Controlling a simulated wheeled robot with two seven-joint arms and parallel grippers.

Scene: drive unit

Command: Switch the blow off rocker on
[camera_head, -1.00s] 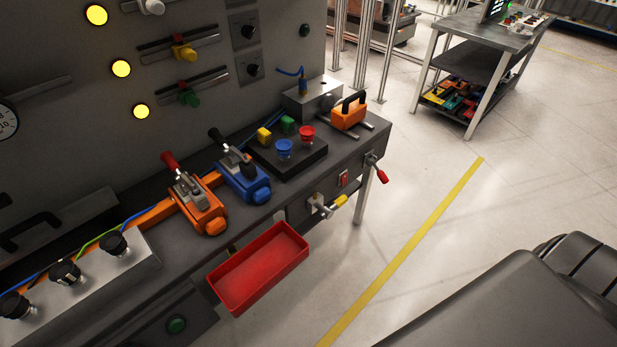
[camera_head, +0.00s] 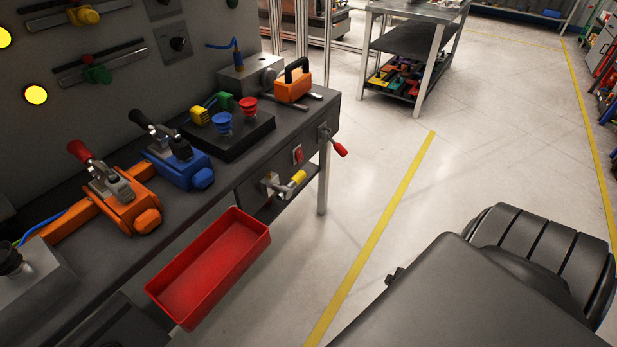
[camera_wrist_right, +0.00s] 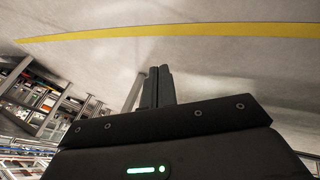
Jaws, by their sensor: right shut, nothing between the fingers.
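A small red rocker switch (camera_head: 297,155) sits on the front face of the bench, near its right end, between the yellow-tipped valve handle (camera_head: 290,184) and the red-tipped lever (camera_head: 334,143). It is the only rocker I can make out; its label and its position are too small to read. My right gripper (camera_wrist_right: 158,75) is shut and empty in the right wrist view, with floor behind its fingers. The rocker does not show in that view. In the head view my right arm fills the lower right, well apart from the bench. My left gripper is not in view.
A red tray (camera_head: 212,265) juts out from the bench front, left of the rocker. Orange (camera_head: 130,205) and blue (camera_head: 182,168) clamps and a black button box (camera_head: 226,135) stand on top. A grey cart (camera_head: 410,45) stands behind. Floor right of the bench is clear.

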